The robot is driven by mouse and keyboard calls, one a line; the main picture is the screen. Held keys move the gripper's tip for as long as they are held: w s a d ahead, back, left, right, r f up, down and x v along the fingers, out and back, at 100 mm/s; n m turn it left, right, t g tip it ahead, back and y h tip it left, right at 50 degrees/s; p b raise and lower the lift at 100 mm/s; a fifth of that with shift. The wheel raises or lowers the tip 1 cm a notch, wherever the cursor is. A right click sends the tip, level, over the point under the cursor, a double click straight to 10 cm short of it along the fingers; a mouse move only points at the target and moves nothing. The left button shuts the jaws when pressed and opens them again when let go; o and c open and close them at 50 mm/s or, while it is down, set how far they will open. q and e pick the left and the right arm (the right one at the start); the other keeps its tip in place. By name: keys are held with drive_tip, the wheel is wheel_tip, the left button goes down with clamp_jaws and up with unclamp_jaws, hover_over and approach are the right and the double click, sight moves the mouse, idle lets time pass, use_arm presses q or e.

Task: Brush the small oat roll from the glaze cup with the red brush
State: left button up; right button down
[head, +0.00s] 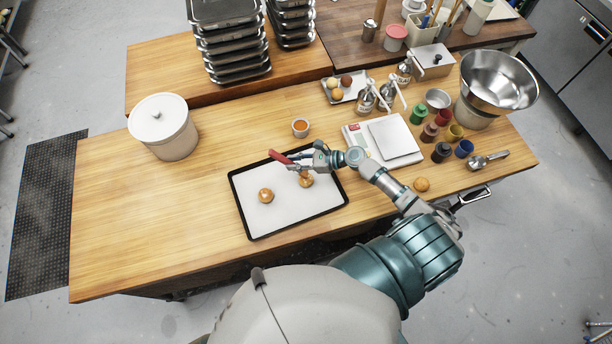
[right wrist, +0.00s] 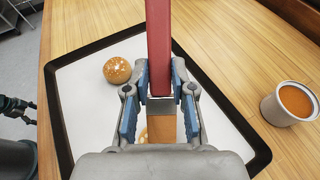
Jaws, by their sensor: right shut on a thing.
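My right gripper (head: 303,164) is shut on the red brush (head: 278,157); in the right wrist view the red handle (right wrist: 159,45) rises between the fingers (right wrist: 160,105). Two glazed brown rolls are on the lined tray: one at the left (head: 265,196), with pale flecks in the right wrist view (right wrist: 117,69), and one (head: 306,181) under my right gripper, mostly hidden in the wrist view. I cannot tell whether the bristles touch it. The glaze cup (head: 300,128), holding orange glaze, stands behind the tray. My left gripper does not show clearly.
The dark-rimmed tray (head: 243,217) lies near the table's front edge. A white lidded tub (head: 163,130) stands left, a scale (head: 393,138) right. Another roll (head: 422,184) lies in front of the scale. Several coloured jars and a steel bowl (head: 498,82) crowd the right end.

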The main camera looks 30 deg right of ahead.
drive_tip(key=shift+s+a, duration=0.1)
drive_tip(key=shift+s+a+r+p, duration=0.15)
drive_tip(key=shift+s+a+p, duration=0.25)
drive_tip(key=shift+s+p, duration=0.15)
drive_tip(key=shift+w+d, duration=0.5)
drive_tip(key=shift+w, duration=0.2)
drive_tip(key=shift+s+a, duration=0.55)
drive_tip(key=shift+s, duration=0.2)
drive_tip(key=shift+w+d, duration=0.55)
drive_tip(key=shift+w, duration=0.2)
drive_tip(key=shift+s+a, duration=0.55)
drive_tip(key=shift+s, duration=0.2)
drive_tip(key=shift+w, duration=0.1)
